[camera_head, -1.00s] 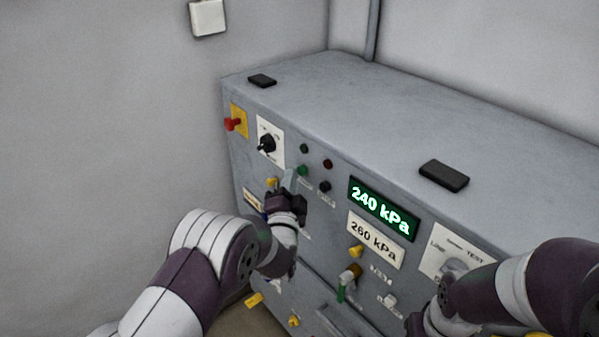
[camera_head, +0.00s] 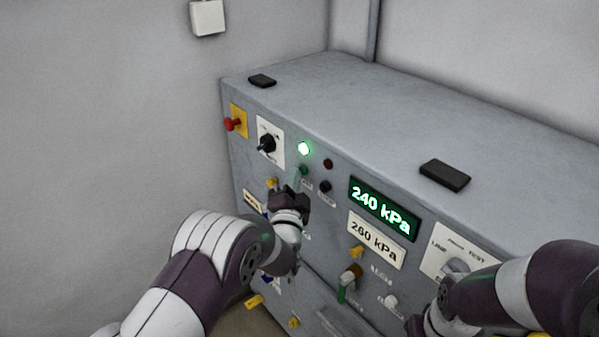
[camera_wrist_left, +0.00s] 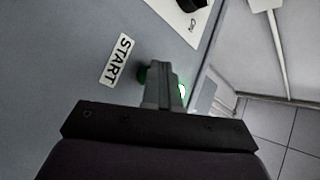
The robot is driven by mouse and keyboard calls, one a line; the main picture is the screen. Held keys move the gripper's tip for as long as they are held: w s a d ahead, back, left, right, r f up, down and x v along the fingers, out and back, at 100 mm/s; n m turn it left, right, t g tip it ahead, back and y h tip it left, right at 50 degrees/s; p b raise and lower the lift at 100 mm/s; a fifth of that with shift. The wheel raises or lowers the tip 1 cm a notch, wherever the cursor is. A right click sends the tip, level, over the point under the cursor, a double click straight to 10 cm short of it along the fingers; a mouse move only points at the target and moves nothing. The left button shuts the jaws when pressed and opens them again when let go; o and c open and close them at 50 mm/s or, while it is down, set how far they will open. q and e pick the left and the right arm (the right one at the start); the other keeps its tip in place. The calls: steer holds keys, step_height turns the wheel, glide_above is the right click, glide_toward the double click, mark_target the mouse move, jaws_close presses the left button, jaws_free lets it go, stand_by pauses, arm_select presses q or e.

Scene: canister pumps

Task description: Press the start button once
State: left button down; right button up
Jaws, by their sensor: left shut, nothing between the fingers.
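The green start button (camera_head: 304,170) is on the grey panel, below a green lamp (camera_head: 304,148) that is lit. My left gripper (camera_head: 297,181) is shut and empty, with its fingertips at the panel just below the button. In the left wrist view the shut fingers (camera_wrist_left: 165,78) partly cover the green button (camera_wrist_left: 143,76), beside the START label (camera_wrist_left: 116,59). I cannot tell whether the tips touch the button. The lit lamp (camera_wrist_left: 182,91) shows past the fingers. My right arm enters at the lower right; its fingers are not seen.
A dark button (camera_head: 325,186) and an unlit red lamp (camera_head: 328,164) are close right of the start button. A black rotary switch (camera_head: 267,144) and a red emergency knob (camera_head: 234,124) are to the left. The green display (camera_head: 383,208) reads 240 kPa.

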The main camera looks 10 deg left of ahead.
arm_select(q)
steer(key=shift+s+a, duration=0.6)
steer(key=shift+s, duration=0.1)
steer(key=shift+a, duration=0.1)
steer(key=shift+s+a+p, duration=0.6)
steer(key=shift+s+a, duration=1.05)
steer(key=shift+s, duration=0.1)
